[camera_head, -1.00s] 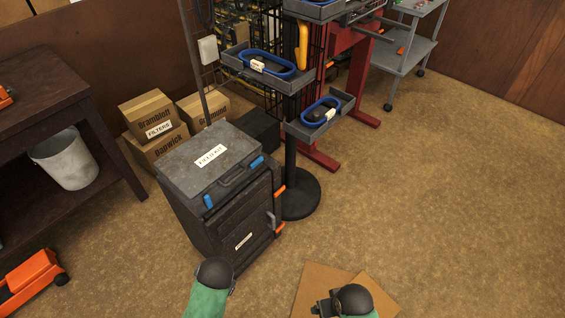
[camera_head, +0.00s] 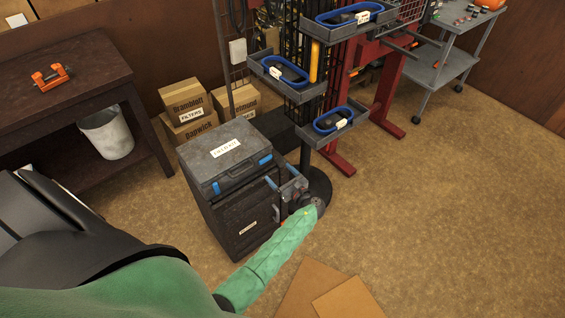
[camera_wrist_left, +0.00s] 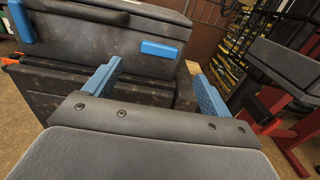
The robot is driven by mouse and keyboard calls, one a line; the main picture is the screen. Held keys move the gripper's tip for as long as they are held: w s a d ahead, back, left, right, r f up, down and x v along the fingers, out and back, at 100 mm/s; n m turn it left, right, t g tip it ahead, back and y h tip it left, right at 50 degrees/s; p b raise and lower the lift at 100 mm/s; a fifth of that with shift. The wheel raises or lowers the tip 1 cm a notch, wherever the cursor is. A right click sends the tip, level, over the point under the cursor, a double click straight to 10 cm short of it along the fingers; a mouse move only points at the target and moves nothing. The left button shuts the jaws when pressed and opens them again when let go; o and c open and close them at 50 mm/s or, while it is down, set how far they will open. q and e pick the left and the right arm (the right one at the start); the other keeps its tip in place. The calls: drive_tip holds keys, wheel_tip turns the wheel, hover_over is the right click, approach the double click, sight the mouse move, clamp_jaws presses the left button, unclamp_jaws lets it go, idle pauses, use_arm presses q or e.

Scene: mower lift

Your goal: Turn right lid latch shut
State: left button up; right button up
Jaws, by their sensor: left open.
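A dark grey case (camera_head: 218,165) with a white label lies closed on a dark cabinet (camera_head: 245,222). Its right latch (camera_head: 265,160) is a blue bar on the front face near the right end. In the left wrist view the right latch (camera_wrist_left: 162,52) lies lengthwise along the case, while the left latch (camera_wrist_left: 21,20) stands upright. The left latch also shows in the head view (camera_head: 216,187). My left gripper (camera_head: 281,175) is open and empty beside the cabinet's front right corner. In the wrist view its blue fingers (camera_wrist_left: 156,75) are spread below the right latch, apart from it. My right gripper is out of view.
A black post stand with grey trays (camera_head: 341,122) rises close behind the cabinet's right side. Boxes (camera_head: 185,104) stand behind the cabinet, and a dark bench (camera_head: 85,75) is at the left. Flat cardboard (camera_head: 315,289) lies on the floor. The floor at right is clear.

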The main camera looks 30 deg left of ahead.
sight(266, 161)
use_arm(q)
drive_tip(key=p+x, duration=0.2)
drive_tip(key=x, duration=0.4)
drive_tip(key=shift+a+r, duration=0.1)
drive_tip(key=shift+w+a+p, duration=0.3)
drive_tip(key=shift+a+p, duration=0.05)
drive_tip(key=shift+a, duration=0.35)
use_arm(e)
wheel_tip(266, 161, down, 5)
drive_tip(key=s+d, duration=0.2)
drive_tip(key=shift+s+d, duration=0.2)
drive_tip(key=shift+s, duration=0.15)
use_arm(q)
drive_tip(key=c, duration=1)
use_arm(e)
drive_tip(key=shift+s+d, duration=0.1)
